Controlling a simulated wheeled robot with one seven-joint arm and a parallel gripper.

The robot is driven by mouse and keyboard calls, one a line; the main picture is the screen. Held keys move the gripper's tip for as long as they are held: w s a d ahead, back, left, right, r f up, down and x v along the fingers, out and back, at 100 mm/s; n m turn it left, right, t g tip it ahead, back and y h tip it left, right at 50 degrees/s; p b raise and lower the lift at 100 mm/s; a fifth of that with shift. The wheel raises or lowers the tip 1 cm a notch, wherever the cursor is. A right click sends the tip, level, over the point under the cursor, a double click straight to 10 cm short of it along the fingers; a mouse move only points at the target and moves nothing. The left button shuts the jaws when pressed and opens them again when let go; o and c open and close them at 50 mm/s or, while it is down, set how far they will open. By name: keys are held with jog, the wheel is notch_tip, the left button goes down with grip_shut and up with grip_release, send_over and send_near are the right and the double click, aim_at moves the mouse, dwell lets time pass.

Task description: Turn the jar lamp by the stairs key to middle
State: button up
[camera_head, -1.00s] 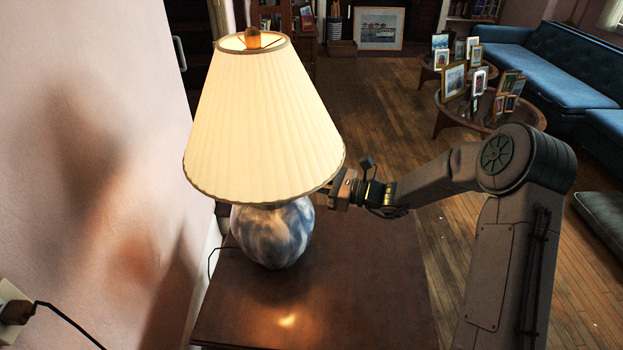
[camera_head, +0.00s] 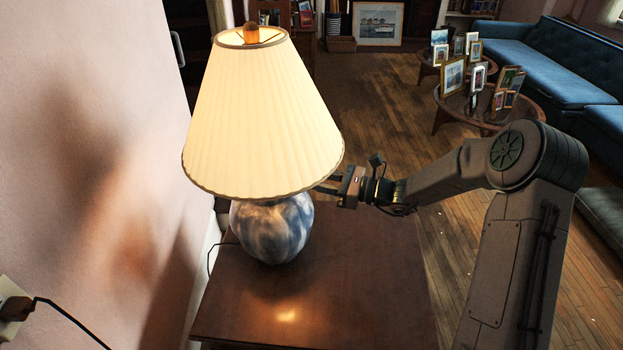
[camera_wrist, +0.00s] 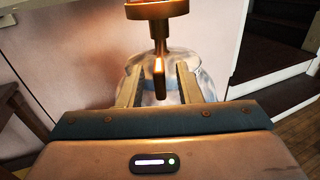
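The jar lamp (camera_head: 270,232) has a blue and white marbled body and a lit, pleated cream shade (camera_head: 262,125). It stands on a dark wooden table. In the wrist view, the thin flat key (camera_wrist: 160,78) hangs edge-on below the brass socket (camera_wrist: 157,12), with the jar (camera_wrist: 205,82) behind it. My gripper (camera_wrist: 159,82) is open, one finger on each side of the key, with a gap on both sides. In the head view, my gripper (camera_head: 325,189) is at the right of the lamp, its fingertips partly hidden by the shade's lower edge.
The wooden table (camera_head: 350,290) is bare around the lamp. A pink wall (camera_head: 90,150) is close on the left, with a plugged-in cord (camera_head: 65,312). Stairs (camera_wrist: 280,50) show in the wrist view. Picture-covered round tables and a blue sofa (camera_head: 550,75) are farther back.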

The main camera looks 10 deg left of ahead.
jog(key=s+d, duration=0.1)
jog(key=d, duration=1)
jog(key=shift+d, duration=0.25)
jog(key=shift+s, duration=0.1)
